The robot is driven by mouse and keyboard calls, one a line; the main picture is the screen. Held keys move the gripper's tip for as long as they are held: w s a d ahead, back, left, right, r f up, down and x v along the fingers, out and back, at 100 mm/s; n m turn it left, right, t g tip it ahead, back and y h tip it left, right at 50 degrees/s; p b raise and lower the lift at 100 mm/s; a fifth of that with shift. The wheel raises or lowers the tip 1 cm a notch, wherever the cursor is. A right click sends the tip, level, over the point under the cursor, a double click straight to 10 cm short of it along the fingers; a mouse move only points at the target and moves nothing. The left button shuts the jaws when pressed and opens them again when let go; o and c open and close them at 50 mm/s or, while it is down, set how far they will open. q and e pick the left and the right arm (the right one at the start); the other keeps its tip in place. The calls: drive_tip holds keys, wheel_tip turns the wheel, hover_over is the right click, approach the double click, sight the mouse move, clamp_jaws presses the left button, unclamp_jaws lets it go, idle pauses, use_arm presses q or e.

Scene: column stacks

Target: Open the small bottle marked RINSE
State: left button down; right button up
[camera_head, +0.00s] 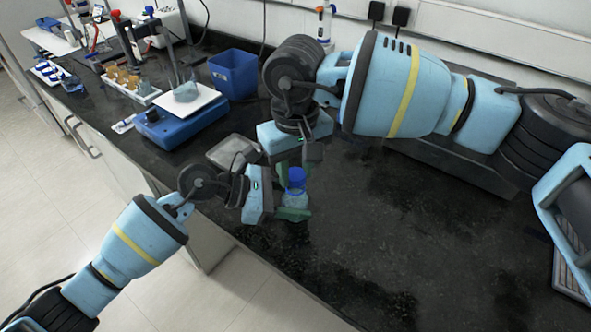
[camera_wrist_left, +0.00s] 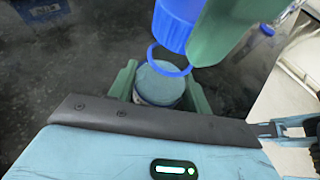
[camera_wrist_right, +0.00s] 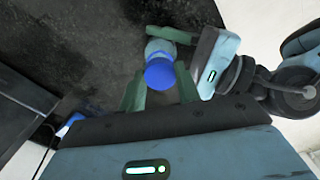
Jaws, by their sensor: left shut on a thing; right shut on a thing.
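A small pale-blue bottle (camera_head: 295,198) with a blue cap (camera_head: 296,175) is above the dark bench near its front edge. No RINSE marking can be read. My left gripper (camera_head: 291,208) is shut on the bottle body, which shows between its green fingers in the left wrist view (camera_wrist_left: 160,85). My right gripper (camera_head: 297,164) comes from above and is shut on the blue cap, seen between its fingers in the right wrist view (camera_wrist_right: 160,74). In the left wrist view a blue ring (camera_wrist_left: 170,62) shows between cap and bottle. Whether the cap is fully free is unclear.
A grey dish (camera_head: 233,151) lies left of the grippers. Behind it are a blue scale (camera_head: 180,122) and a blue bin (camera_head: 233,73). Racks and glassware crowd the far left. A blue-capped bottle (camera_head: 324,22) stands at the back. The bench right of the grippers is clear.

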sight(296, 174)
drive_tip(key=shift+r, duration=0.4)
drive_tip(key=shift+r, duration=2)
use_arm(q)
drive_tip(key=c, duration=0.6)
unclamp_jaws()
drive_tip(key=shift+a, duration=0.1)
drive_tip(key=b+v, duration=0.1)
drive_tip(key=v, duration=0.9)
drive_tip(key=shift+a, duration=0.25)
use_arm(e)
wheel_tip(296, 174, down, 3)
drive_tip(key=shift+f, duration=0.2)
use_arm(q)
drive_tip(key=shift+s+a+r, duration=0.1)
drive_tip(key=shift+a+r, duration=0.3)
drive_tip(key=shift+a, duration=0.15)
use_arm(e)
drive_tip(key=shift+f+g, duration=0.15)
drive_tip(key=shift+g, duration=0.15)
